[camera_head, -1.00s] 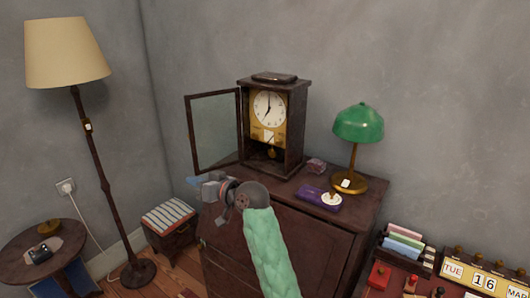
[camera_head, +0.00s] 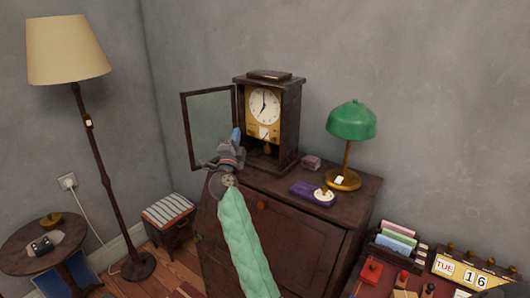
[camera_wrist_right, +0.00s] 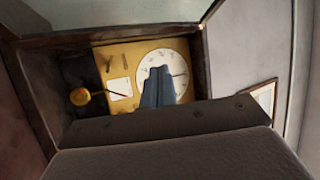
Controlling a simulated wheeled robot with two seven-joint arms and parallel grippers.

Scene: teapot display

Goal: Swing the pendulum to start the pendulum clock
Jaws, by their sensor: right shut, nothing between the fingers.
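The pendulum clock (camera_head: 270,112) stands on a dark wooden cabinet (camera_head: 300,232), its glass door (camera_head: 210,128) swung open to the left. Its white dial and brass plate show. The brass pendulum bob (camera_head: 267,149) hangs low inside the case; in the right wrist view the bob (camera_wrist_right: 80,97) is left of the dial. My right gripper (camera_head: 236,135) is in front of the clock's open left side, blue fingertips pointing up, shut and empty. In the right wrist view the fingertips (camera_wrist_right: 158,82) overlap the dial and appear apart from the bob. My left gripper is not in view.
On the cabinet, right of the clock, are a small pinkish box (camera_head: 311,162), a purple box (camera_head: 312,194) and a green lamp (camera_head: 351,122). The open door stands close to the left of my right gripper.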

